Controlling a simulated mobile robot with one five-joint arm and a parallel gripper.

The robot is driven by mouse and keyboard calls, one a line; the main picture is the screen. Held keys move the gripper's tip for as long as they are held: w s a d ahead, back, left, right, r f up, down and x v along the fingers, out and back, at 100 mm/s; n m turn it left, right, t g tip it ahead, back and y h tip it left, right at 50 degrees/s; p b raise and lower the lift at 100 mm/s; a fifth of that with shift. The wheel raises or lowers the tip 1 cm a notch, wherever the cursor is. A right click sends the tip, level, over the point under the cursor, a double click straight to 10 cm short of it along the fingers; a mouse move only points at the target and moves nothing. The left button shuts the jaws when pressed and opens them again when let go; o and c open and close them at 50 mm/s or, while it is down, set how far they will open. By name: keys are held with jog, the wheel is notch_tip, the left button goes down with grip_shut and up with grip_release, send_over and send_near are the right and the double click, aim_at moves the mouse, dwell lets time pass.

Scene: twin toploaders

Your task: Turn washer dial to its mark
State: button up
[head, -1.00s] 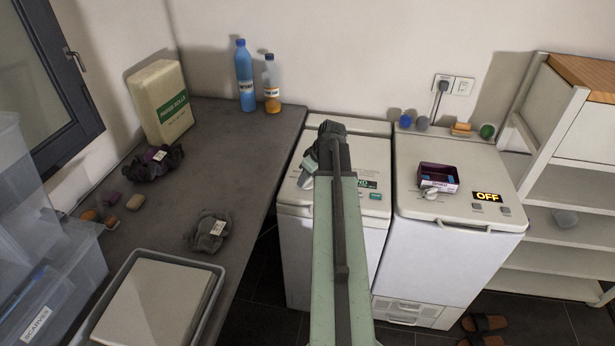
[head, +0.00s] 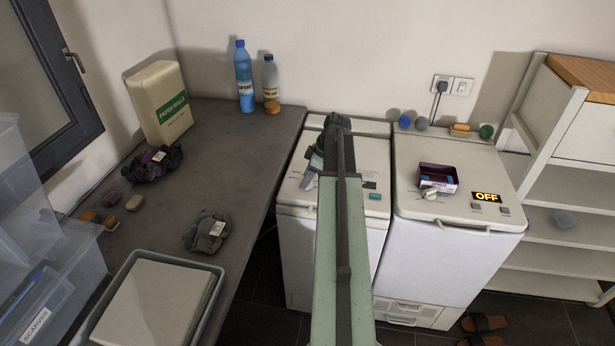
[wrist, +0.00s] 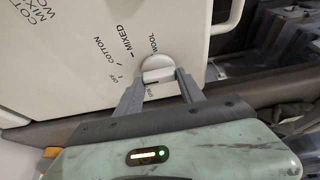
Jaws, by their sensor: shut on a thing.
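The washer dial (wrist: 157,67) is a white round knob on a pale panel in the wrist view. Printed labels around it read OFF, COTTON, MIXED, WOOL and SPIN, each with a tick. My gripper (wrist: 159,82) has its two grey fingers on either side of the dial's lower part, shut on it. In the head view my gripper (head: 309,180) is low over the left white toploader (head: 294,240), and my arm hides much of that machine's top. The dial is hidden in the head view.
The right toploader (head: 425,255) carries a purple box (head: 437,178), a pale knob and a display reading OFF (head: 487,197). Small balls and a sponge stand behind it. A grey counter (head: 255,150) with bottles and cloths is left. Shelves (head: 560,235) are right.

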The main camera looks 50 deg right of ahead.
jog(key=o, duration=1.4)
jog(key=shift+w, duration=0.1)
jog(key=shift+c, duration=0.2)
jog(key=p+v, duration=0.7)
jog(key=v, duration=0.1)
jog(key=shift+f, duration=0.1)
